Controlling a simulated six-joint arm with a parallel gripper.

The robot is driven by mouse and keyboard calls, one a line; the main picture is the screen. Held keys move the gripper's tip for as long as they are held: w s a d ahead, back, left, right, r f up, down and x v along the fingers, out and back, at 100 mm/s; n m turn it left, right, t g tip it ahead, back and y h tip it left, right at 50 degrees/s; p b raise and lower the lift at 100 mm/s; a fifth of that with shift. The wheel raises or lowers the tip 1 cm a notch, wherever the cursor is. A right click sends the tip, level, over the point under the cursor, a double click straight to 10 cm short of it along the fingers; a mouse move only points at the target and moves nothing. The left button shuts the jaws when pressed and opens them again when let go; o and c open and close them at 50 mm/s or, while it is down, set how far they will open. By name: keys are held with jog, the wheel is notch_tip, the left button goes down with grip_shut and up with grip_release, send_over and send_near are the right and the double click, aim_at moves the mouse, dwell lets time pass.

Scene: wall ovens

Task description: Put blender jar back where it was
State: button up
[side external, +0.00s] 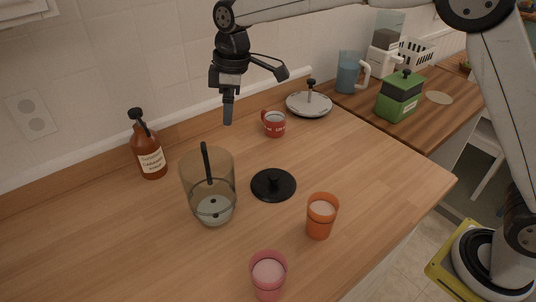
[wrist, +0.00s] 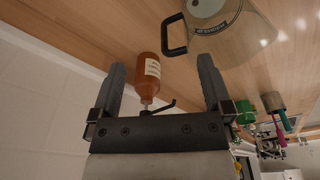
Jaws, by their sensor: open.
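The blender jar (side external: 208,190) is a clear, smoky container with a black handle, standing upright on the wooden counter left of centre. In the wrist view the jar (wrist: 238,40) is at the top right, with its black handle (wrist: 174,35) toward the upper middle. My gripper (side external: 255,92) is open and empty, raised above the counter behind and to the right of the jar, touching nothing. In the wrist view its two fingers (wrist: 163,85) are spread, with the brown bottle showing between them. A round black lid (side external: 273,185) lies right of the jar.
A brown pump bottle (side external: 150,150) stands left of the jar. An orange cup (side external: 320,216), a pink cup (side external: 267,272), a red mug (side external: 273,123) and a pan lid (side external: 310,103) stand around. A blue pitcher (side external: 349,72), a white appliance (side external: 383,62) and a green box (side external: 398,98) are at the back right.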

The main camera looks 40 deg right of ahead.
jog(key=s+d+f+m, duration=0.3)
jog(key=s+d+f, duration=0.1)
jog(key=s+d, duration=0.2)
jog(key=s+d+f+m+t, duration=0.1)
jog(key=s+d+f+m, duration=0.3)
jog(key=s, duration=0.5)
jog(key=s+d+f+m+h, duration=0.1)
jog(key=s+d+f+m, duration=0.3)
jog(key=s+d, duration=0.4)
jog(key=shift+s+d+t, duration=0.25)
jog(key=shift+d+t, duration=0.05)
